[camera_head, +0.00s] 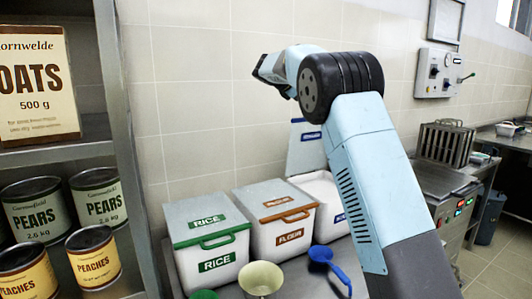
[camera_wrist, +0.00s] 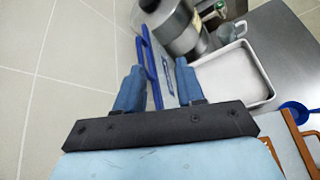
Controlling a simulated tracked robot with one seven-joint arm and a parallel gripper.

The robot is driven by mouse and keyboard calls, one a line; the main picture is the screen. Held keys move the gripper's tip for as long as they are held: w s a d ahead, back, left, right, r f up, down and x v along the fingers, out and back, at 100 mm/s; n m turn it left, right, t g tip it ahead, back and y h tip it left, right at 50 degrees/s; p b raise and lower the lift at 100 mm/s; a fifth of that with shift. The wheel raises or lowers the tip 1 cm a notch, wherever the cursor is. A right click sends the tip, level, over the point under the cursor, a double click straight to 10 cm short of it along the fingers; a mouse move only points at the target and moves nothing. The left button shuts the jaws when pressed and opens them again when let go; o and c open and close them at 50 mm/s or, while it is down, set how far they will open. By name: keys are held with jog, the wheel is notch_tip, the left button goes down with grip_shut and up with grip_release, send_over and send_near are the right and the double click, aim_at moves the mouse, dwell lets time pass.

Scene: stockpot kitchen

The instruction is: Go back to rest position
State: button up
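My gripper (camera_wrist: 157,64) shows in the wrist view with its two blue fingers apart. The blue handle (camera_wrist: 151,66) of a white bin lid shows in the gap between them, with no finger seen closed on it. In the head view this lid (camera_head: 305,150) stands raised against the wall behind an open white bin (camera_head: 322,188) with a blue label. The open bin also shows in the wrist view (camera_wrist: 262,80). My arm reaches up over the bins in the head view, and my fingertips cannot be made out there.
Closed RICE (camera_head: 207,246) and FLOUR (camera_head: 278,224) bins stand beside the open bin. Shelves of cans (camera_head: 36,212) are at left, the tiled wall behind. Metal equipment (camera_head: 445,142) stands at right.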

jog(key=s+d+m+g+y, duration=0.1)
jog(key=s+d+m+y, duration=0.3)
jog(key=s, duration=1.1)
jog(key=s+d+m+g+y, duration=0.15)
jog(key=s+d+m, duration=0.35)
jog(key=s, duration=0.9)
jog(key=s+a+f+m+y, duration=0.1)
jog(key=s+f+m, duration=0.2)
jog(key=s, duration=0.7)
jog(key=s+a+f+m+y, duration=0.1)
jog(key=s+f+m+y, duration=0.1)
jog(key=s+f, duration=0.6)
jog(key=s+a+f+m+y, duration=0.1)
jog(key=s+f+m, duration=0.4)
jog(key=s, duration=0.6)
jog(key=shift+s+a+f+t, duration=0.25)
jog(key=shift+s+t, duration=0.15)
jog(key=shift+t, duration=0.05)
